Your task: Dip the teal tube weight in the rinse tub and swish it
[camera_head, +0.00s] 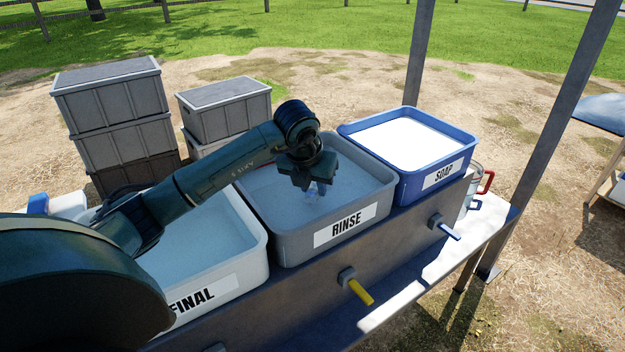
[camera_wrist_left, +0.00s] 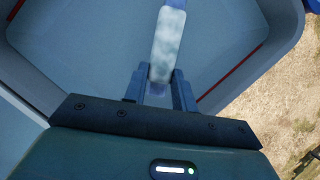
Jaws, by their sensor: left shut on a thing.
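The grey rinse tub (camera_head: 293,250) with its RINSE label stands in the middle of the bench in the head view, filled with bluish water. My left gripper (camera_head: 314,188) points down over the water inside the tub's rim. In the left wrist view my left gripper (camera_wrist_left: 160,88) is shut on a pale, mottled blue-grey weight (camera_wrist_left: 168,45), which extends away from the fingers. The tub's grey wall (camera_wrist_left: 25,62) surrounds it there. In the head view only a small bluish bit shows below the fingers, close to the water; I cannot tell how deep it sits.
The blue soap tub (camera_head: 460,150), with white contents, stands to the right. The pale final tub (camera_head: 258,252) stands to the left, partly behind my arm. A metal post (camera_head: 570,90) rises at the right.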

